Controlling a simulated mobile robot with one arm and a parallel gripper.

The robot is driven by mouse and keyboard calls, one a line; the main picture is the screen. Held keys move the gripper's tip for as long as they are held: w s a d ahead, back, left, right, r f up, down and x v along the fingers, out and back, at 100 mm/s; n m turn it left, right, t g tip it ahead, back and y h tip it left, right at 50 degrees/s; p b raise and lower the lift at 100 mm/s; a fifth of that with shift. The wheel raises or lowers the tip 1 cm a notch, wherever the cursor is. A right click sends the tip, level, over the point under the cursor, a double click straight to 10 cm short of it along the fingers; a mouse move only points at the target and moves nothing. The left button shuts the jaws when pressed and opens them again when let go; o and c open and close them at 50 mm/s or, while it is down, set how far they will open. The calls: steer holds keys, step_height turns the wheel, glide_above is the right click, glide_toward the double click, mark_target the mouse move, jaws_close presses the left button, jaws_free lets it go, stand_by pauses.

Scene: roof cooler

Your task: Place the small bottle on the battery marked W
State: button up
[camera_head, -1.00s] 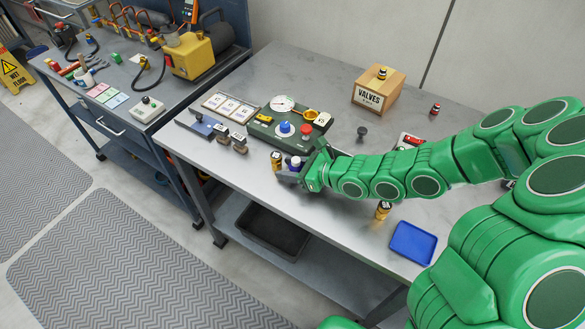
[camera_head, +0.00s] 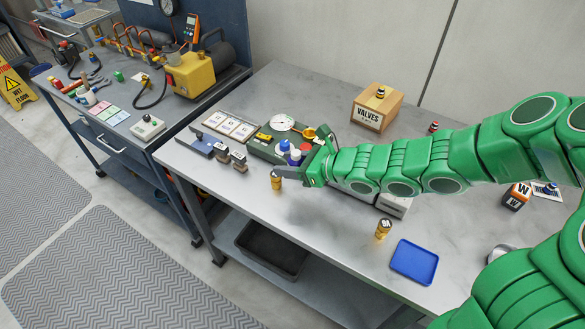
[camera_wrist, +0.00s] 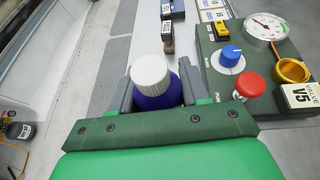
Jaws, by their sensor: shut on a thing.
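The small bottle, dark blue with a white cap (camera_wrist: 155,85), stands between the two fingers of my gripper (camera_wrist: 155,98) in the wrist view. In the head view, my gripper (camera_head: 303,165) is shut on the bottle (camera_head: 294,157) and holds it in front of the green valve panel, seemingly above the table. An orange and black block marked W (camera_head: 516,196), which looks like the battery, stands on the table at the far right, beyond my arm. A gold cylinder (camera_head: 383,229) with a letter I cannot read surely stands near the blue tray.
The green panel (camera_head: 262,145) with knobs is close behind my gripper. Another gold cylinder (camera_head: 276,180) stands just in front. A wooden VALVES box (camera_head: 377,107) stands at the back. A blue tray (camera_head: 414,261) lies at the front right. The middle front of the table is clear.

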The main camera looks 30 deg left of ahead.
steer(key=shift+r, duration=0.3)
